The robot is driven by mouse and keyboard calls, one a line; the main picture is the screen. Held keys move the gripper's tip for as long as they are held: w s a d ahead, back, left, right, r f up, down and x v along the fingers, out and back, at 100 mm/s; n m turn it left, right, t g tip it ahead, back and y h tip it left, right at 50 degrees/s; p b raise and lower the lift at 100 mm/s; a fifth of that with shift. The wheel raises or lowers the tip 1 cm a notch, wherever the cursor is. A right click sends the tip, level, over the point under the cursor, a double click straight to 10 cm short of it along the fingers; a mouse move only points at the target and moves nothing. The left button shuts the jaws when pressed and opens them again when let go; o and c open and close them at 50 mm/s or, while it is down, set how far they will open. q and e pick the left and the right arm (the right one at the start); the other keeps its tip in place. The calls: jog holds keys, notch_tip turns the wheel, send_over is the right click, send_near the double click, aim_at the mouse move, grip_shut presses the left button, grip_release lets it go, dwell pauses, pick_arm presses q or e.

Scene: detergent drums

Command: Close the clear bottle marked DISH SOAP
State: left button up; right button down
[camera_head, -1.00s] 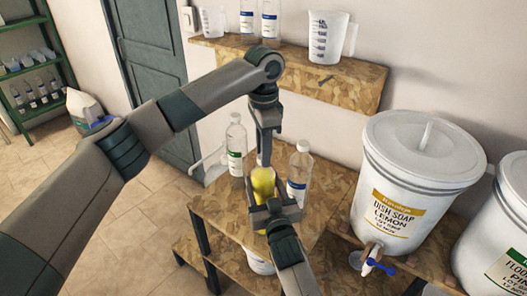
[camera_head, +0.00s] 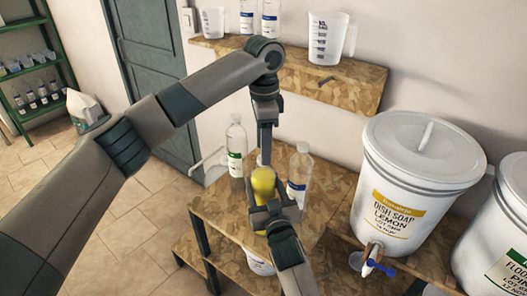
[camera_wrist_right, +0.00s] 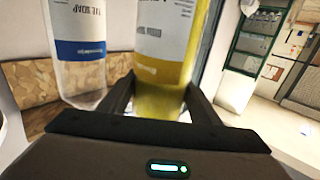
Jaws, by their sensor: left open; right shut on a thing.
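A clear bottle of yellow liquid (camera_head: 263,184) stands upright over the front wooden shelf. It also shows in the right wrist view (camera_wrist_right: 162,60), where its label is too blurred to read fully. My right gripper (camera_head: 268,210) is shut around its lower body, with a finger on each side in the right wrist view (camera_wrist_right: 158,97). My left gripper (camera_head: 265,152) points down at the bottle's top and is open. The fingers partly hide the neck, so I cannot tell whether a cap sits there.
A clear blue-labelled bottle (camera_head: 299,176) stands close on the right and a green-labelled one (camera_head: 236,152) on the left. A large white DISH SOAP LEMON drum (camera_head: 410,165) with a tap stands at the right. A jug (camera_head: 327,40) sits on the upper shelf (camera_head: 350,85).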

pick_arm(q)
notch_tip(320, 180, up, 10)
jog(key=shift+f, duration=0.15)
dwell(0.3)
pick_arm(e)
jog(key=c, duration=0.6)
grip_release()
jog(key=shift+o, duration=0.3)
pick_arm(q)
jog(key=shift+f, duration=0.1)
pick_arm(e)
jog(key=shift+s, duration=0.1)
jog(key=shift+s+d+f, duration=0.1)
jog(key=shift+s+d, duration=0.05)
jog(key=shift+s, duration=0.35)
pick_arm(q)
notch_tip(320, 180, down, 4)
jog(key=b, duration=0.4)
jog(key=shift+f+b, duration=0.2)
jog(key=shift+b, duration=0.1)
pick_arm(e)
jog(key=v, duration=1.6)
pick_arm(q)
jog(key=shift+s+f, duration=0.1)
pick_arm(e)
jog(key=shift+s, duration=0.2)
